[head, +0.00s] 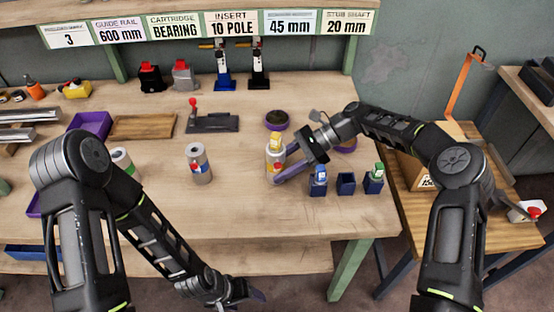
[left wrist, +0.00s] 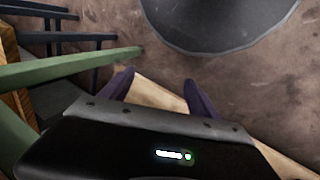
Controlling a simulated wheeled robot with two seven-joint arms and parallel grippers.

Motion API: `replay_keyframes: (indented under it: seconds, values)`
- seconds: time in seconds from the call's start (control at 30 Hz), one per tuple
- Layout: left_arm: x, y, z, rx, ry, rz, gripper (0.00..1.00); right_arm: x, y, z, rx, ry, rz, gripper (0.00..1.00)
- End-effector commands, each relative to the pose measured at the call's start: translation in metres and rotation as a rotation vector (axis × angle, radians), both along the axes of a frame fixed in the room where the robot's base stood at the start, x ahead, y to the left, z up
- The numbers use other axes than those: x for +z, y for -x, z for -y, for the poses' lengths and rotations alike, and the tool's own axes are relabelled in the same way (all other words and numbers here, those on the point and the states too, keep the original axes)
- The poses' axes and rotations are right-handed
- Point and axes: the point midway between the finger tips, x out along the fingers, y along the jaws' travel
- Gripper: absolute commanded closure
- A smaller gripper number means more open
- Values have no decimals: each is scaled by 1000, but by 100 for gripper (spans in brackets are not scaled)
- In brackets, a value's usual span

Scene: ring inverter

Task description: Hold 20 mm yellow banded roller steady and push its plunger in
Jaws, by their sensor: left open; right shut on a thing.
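The yellow banded roller (head: 275,158), pale with yellow parts, stands upright on the workbench near the middle of the head view. My right gripper (head: 277,162) reaches in from the right and is shut on it, its purple fingers at the roller's side. The plunger is too small to make out clearly. My left gripper (head: 254,294) is low in front of the bench, well apart from the roller. In the left wrist view its two purple fingers (left wrist: 157,92) are spread, with nothing between them.
Blue holders (head: 345,184) stand to the right, two with small bottles. Behind are a lever press (head: 212,123) and a dark bowl (head: 276,120). The bench front is clear.

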Motion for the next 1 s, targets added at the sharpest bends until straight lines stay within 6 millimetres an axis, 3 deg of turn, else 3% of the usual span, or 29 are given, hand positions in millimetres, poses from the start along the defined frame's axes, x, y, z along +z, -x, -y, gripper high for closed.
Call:
replay_keyframes:
  seconds: [0.47, 0.67, 0.77, 0.87, 1.0]
  values:
    - [0, 0, 0, 0, 0, 0, 30, 0, 0, 0, -1, 0, 0, 78]
    - [7, -6, 7, -48, 10, 22, 45, 0, 0, 0, -1, 1, 1, 78]
    - [22, -17, 23, -167, 30, 72, 53, 0, 0, 0, -1, 1, 1, 78]
    - [50, -31, 50, -386, 56, 163, 61, 0, 0, 0, -1, 1, 1, 78]
    - [113, -44, 101, -867, 57, 357, 72, 0, 0, 0, -1, 1, 1, 78]
